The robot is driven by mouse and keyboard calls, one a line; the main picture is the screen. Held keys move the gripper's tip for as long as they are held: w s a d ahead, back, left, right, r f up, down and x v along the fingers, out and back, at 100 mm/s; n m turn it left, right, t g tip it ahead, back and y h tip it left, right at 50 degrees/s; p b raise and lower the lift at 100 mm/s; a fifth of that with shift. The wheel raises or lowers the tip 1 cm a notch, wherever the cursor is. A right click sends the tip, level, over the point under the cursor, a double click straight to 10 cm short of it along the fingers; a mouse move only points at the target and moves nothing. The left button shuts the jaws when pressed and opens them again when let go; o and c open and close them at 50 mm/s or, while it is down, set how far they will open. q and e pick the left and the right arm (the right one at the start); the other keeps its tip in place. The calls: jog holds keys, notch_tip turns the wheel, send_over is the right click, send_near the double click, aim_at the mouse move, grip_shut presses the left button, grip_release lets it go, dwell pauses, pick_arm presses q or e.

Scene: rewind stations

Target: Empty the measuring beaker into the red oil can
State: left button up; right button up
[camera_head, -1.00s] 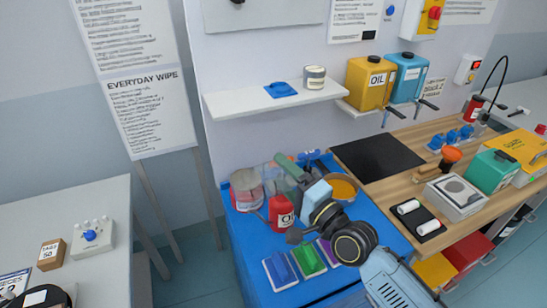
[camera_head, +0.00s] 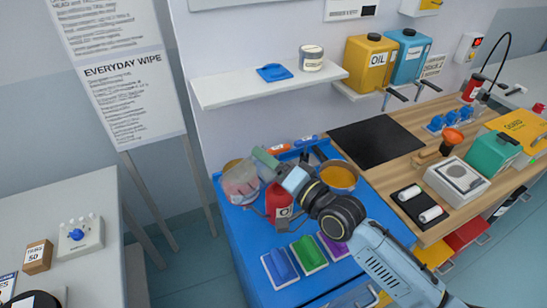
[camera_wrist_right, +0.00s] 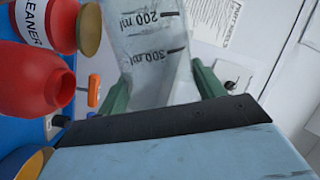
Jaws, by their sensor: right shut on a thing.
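My right gripper (camera_head: 272,166) is shut on the clear measuring beaker (camera_head: 240,184). In the right wrist view the gripper (camera_wrist_right: 162,86) has its green fingers on either side of the beaker (camera_wrist_right: 150,35), which shows 200 ml and 300 ml marks. The beaker is tilted well over, to the left of the red oil can in the head view. I cannot tell how much it holds. The red oil can (camera_head: 279,203) stands on the blue surface, partly covered by my gripper. Its open mouth shows in the right wrist view (camera_wrist_right: 30,85). My left gripper is not in view.
A red cleaner can (camera_wrist_right: 45,20) with a gold lid stands close by, mostly behind the beaker in the head view. A pan of amber stuff (camera_head: 338,176) is right of the oil can. Blue, green and purple pads (camera_head: 309,252) lie in front. A shelf (camera_head: 250,85) hangs behind.

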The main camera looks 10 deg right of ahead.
jog(key=r+n+p, duration=0.2)
jog(key=shift+a+r+n+g, duration=0.35)
jog(key=shift+n+g, duration=0.05)
jog(key=shift+s+a+r+n+h+p, duration=0.1)
jog(key=shift+r+n+h+p, duration=0.1)
jog(key=shift+n+h+p, duration=0.4)
jog(key=n+p, duration=0.1)
jog(key=p, duration=0.1)
jog(key=n+g+h+p, duration=0.1)
jog(key=n+p, duration=0.1)
jog(key=shift+a+r+p, duration=0.15)
jog(key=shift+r+p, duration=0.25)
jog(key=shift+f+n, duration=0.15)
jog(key=shift+n, duration=0.45)
jog(key=shift+f+n+h, duration=0.5)
jog(key=shift+n+h, duration=0.4)
jog(key=shift+n, duration=0.2)
